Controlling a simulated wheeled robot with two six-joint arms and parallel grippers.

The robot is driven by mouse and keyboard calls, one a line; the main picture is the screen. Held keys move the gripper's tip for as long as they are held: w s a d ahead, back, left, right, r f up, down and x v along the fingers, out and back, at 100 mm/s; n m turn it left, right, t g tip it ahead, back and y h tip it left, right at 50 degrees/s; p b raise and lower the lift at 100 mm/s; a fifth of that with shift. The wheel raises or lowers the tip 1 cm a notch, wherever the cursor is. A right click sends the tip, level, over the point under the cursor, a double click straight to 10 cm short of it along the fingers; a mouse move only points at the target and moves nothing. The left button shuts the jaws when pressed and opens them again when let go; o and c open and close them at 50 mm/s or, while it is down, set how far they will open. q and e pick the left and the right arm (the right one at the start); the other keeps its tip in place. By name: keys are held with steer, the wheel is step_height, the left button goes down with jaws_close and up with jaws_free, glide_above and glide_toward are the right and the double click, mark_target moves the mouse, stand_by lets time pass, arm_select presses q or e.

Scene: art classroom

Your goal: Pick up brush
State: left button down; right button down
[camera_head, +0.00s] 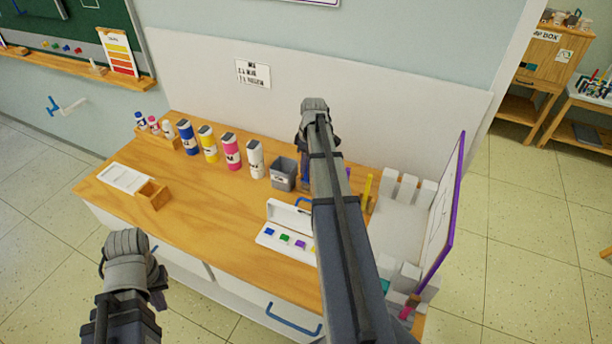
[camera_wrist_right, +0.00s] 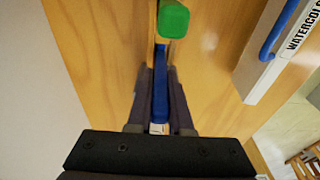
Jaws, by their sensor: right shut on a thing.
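My right gripper (camera_wrist_right: 160,112) points at the wooden tabletop and is shut on a slim blue piece (camera_wrist_right: 160,88), which looks like the brush's handle. A green block-like end (camera_wrist_right: 173,18) shows just beyond it in the right wrist view; I cannot tell whether it belongs to the brush. In the head view my right arm hides most of this spot, and only a bit of blue (camera_head: 305,168) shows beside the arm.
A grey cup (camera_head: 283,174) and several paint bottles (camera_head: 231,151) line the counter (camera_head: 205,215). An open white watercolor box (camera_head: 270,243) lies in front. A yellow stick (camera_head: 368,188) stands right of my arm, near white blocks and a purple-edged panel (camera_head: 443,215).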

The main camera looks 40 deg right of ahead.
stand_by(0.5)
step_height(320, 180, up, 10)
steer(key=p, duration=1)
steer(key=shift+f, duration=0.15)
